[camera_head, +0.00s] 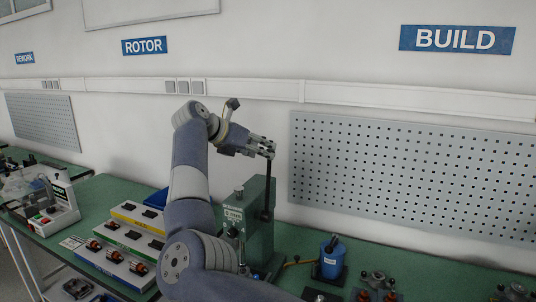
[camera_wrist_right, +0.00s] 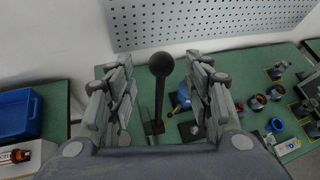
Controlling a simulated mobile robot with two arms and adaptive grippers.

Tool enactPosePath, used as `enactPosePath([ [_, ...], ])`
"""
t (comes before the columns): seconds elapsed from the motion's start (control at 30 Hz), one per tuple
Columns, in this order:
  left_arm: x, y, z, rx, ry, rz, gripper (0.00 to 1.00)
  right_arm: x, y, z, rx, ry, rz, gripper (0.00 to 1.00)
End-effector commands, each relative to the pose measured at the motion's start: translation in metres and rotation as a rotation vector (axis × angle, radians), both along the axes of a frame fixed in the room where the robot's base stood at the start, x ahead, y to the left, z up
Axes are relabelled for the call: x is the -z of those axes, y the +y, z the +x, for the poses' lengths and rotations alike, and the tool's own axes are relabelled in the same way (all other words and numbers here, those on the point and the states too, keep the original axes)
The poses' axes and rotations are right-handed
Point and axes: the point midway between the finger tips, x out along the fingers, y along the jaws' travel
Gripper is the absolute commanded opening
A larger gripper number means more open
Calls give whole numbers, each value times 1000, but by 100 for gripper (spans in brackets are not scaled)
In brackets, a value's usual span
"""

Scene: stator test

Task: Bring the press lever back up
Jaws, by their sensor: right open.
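The green press (camera_head: 258,225) stands on the bench in the head view. Its black lever (camera_head: 267,190) points upward at the press's right side, and the top end is at my right gripper's fingers. In the right wrist view the lever's round black knob (camera_wrist_right: 160,64) shows between the two fingers, with the rod below it. My right gripper (camera_head: 268,147) is open, its fingers on both sides of the knob (camera_wrist_right: 160,85) with gaps on each side. I cannot tell whether any finger touches it. My left gripper is not in view.
A blue container (camera_head: 332,258) stands right of the press. Yellow and green trays with motor parts (camera_head: 128,238) lie left of it. A blue bin (camera_wrist_right: 18,115) shows in the right wrist view. A perforated panel (camera_head: 410,175) hangs on the wall behind.

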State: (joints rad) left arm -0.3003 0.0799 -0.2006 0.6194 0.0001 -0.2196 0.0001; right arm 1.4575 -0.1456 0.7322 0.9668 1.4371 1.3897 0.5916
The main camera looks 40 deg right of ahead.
Motion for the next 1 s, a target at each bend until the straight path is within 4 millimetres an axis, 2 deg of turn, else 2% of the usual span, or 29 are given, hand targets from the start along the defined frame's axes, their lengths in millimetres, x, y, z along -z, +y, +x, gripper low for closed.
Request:
enactPosePath([
  [0.1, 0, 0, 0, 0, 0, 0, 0, -13, 23, -1, -3, -1, 1, 47],
  [0.33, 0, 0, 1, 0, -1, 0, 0, -27, 47, -3, 0, 0, 1, 47],
  [1.0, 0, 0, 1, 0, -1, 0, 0, -29, 50, -4, 2, 2, -5, 47],
])
